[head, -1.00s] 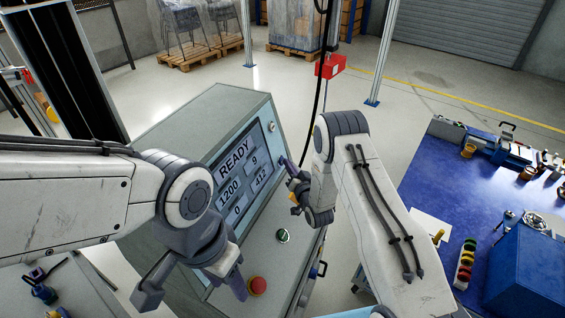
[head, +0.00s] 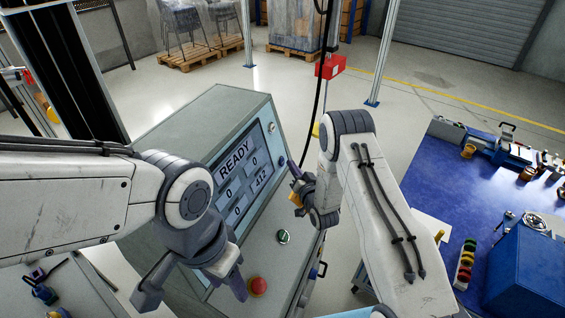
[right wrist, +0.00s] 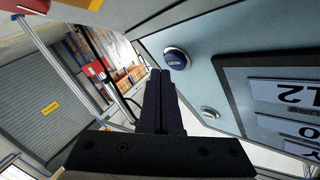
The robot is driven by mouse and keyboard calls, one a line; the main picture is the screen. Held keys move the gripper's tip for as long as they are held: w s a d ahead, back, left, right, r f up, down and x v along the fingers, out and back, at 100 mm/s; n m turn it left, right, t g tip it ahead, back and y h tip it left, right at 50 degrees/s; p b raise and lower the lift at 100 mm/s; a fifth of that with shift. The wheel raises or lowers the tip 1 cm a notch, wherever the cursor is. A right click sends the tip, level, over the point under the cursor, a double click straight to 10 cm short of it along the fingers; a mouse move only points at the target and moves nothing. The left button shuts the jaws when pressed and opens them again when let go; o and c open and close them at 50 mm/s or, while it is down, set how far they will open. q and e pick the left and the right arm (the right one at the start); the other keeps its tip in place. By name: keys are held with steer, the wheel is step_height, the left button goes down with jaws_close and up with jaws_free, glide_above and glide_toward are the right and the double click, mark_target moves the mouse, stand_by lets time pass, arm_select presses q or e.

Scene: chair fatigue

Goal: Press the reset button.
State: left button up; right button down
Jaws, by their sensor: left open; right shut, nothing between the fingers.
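A round blue button (right wrist: 177,58) with a silver rim and small, unreadable lettering is on the light-blue panel in the right wrist view. In the head view it shows small (head: 282,160) at the panel's right edge, beside the screen. My right gripper (head: 291,167) is shut and empty, close to this button. In the right wrist view its dark fingertips (right wrist: 160,75) are beside the button with a small gap apparent; touching cannot be judged. My left gripper (head: 195,290) is open and empty, pointing down in front of the machine. The machine screen (head: 241,175) reads READY, with zeros and 412.
A green button (head: 283,237) and a red mushroom button (head: 258,286) are lower on the panel. A silver knob (head: 272,127) is higher up. A blue workbench (head: 430,175) with tools stands at the right. A hanging cable runs behind my right arm.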

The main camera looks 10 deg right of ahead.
steer(key=shift+d, duration=0.1)
steer(key=shift+s+d+r+p, duration=0.3)
steer(key=shift+s+d, duration=0.4)
steer(key=shift+d, duration=0.3)
steer(key=shift+s+d+r+p, duration=0.2)
steer(key=shift+s+d+r, duration=0.1)
steer(key=shift+s+d, duration=0.5)
steer(key=shift+w+d, duration=0.15)
